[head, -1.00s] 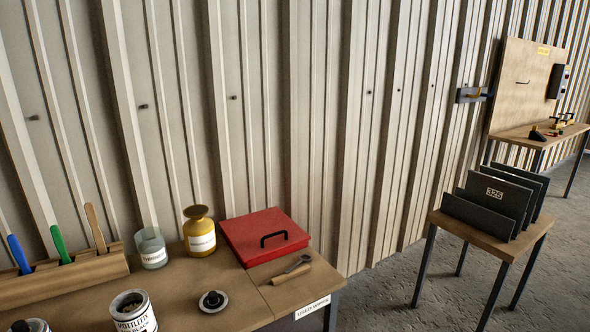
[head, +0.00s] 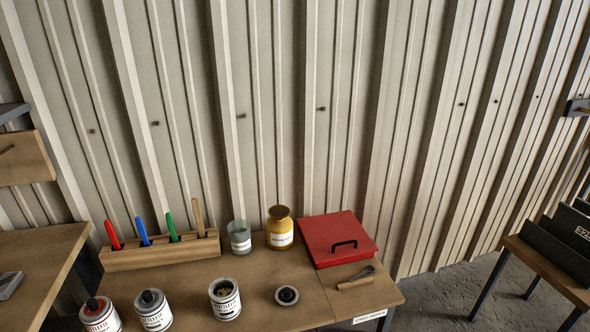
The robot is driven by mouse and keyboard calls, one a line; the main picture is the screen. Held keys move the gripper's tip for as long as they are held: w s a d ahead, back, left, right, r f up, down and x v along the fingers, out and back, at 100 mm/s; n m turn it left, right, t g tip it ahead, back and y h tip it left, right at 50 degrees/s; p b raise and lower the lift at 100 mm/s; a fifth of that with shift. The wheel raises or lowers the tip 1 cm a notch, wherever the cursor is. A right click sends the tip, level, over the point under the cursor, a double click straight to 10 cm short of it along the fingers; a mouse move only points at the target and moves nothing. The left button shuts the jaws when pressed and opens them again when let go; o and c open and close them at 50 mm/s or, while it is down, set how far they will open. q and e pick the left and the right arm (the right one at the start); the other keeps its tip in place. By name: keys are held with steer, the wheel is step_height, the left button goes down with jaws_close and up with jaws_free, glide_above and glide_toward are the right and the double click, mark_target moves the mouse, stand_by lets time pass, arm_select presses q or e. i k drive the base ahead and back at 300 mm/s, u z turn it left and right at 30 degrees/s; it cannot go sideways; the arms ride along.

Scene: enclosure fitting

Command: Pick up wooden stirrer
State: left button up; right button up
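The wooden stirrer (head: 197,214) stands upright in the rightmost slot of a wooden rack (head: 160,255) at the back left of the workbench. Its lower end is hidden in the rack. Red (head: 112,235), blue (head: 142,232) and green (head: 171,228) sticks stand in the same rack to its left. Neither of my grippers shows in the head view.
A glass jar (head: 239,237) and a yellow bottle (head: 280,228) stand right of the rack. A red lidded box (head: 338,238) is further right. Several cans, one an open tin (head: 225,299), and a round lid (head: 287,296) sit in front. Another table (head: 40,262) is at left.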

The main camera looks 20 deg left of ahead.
mark_target(194, 203)
steer(key=u, duration=1.2)
